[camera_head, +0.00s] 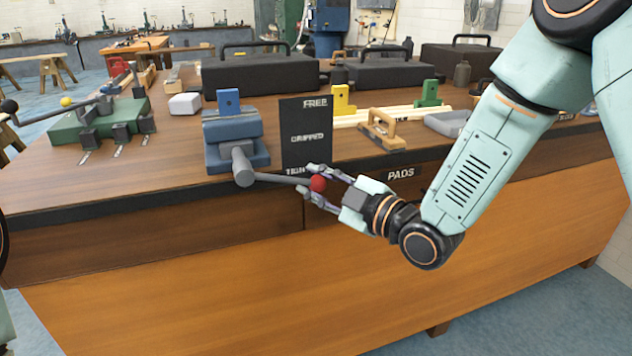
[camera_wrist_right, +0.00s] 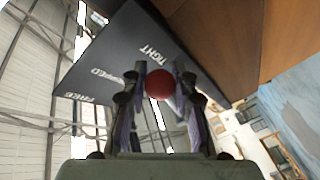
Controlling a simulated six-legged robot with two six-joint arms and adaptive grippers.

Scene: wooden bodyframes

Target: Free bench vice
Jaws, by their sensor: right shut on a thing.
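The blue-grey bench vice (camera_head: 236,138) stands at the bench's front edge. A grey handle bar (camera_head: 278,179) runs from its front screw to the right and ends in a red ball knob (camera_head: 318,184). A black sign (camera_head: 305,125) marked FREE, GRIPPED and TIGHT stands beside the vice; the bar lies level with TIGHT, at the bottom. My right gripper (camera_head: 320,183) is shut on the red knob, which also shows between its fingers in the right wrist view (camera_wrist_right: 159,84). A blue block (camera_head: 229,101) stands at the top of the vice. My left gripper is out of view.
A green fixture (camera_head: 95,125) with a black-knobbed bar stands at the left. A wooden-handled tool (camera_head: 382,130), a yellow block (camera_head: 343,99) and black cases (camera_head: 258,74) lie behind and to the right. Open space lies before the bench's wooden front (camera_head: 240,280).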

